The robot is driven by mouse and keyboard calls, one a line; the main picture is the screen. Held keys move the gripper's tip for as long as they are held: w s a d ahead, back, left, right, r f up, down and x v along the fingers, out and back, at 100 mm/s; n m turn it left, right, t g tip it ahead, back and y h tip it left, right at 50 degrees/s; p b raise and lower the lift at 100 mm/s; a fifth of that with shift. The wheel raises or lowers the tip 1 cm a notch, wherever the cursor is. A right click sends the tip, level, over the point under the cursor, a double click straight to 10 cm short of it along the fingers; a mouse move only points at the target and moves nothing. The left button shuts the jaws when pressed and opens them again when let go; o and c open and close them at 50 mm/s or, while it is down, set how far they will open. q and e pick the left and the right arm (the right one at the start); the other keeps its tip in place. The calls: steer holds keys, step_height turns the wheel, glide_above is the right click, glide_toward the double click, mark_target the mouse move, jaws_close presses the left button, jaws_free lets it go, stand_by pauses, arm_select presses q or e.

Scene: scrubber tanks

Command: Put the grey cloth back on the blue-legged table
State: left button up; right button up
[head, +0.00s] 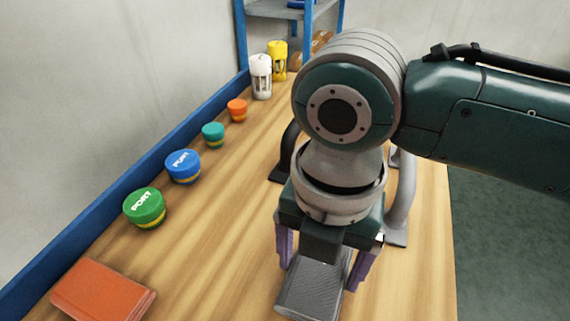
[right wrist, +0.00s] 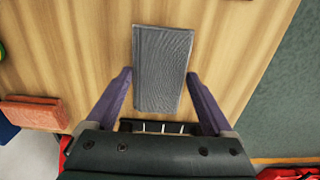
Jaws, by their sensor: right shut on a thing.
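The grey cloth (head: 310,291) is a folded, textured rectangle at the bottom of the head view. It also shows in the right wrist view (right wrist: 162,60). My right gripper (head: 322,272) is shut on it, with one purple finger at each long side. The cloth is low over or on the wooden tabletop (head: 215,255); I cannot tell if it touches. The tabletop has a blue back rim, and its legs are out of view. My left gripper is not in view.
Along the back rim stand a green lid (head: 145,208), a blue lid (head: 183,167), a teal lid (head: 213,135), an orange lid (head: 237,110), a white canister (head: 261,78) and a yellow one (head: 278,60). An orange-red block (head: 103,292) lies front left. A blue-posted shelf (head: 280,10) stands behind.

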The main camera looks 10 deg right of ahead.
steer(key=shift+f, duration=1.1)
steer(key=shift+f, duration=0.15)
steer(key=o, duration=1.1)
steer(key=shift+c, duration=0.2)
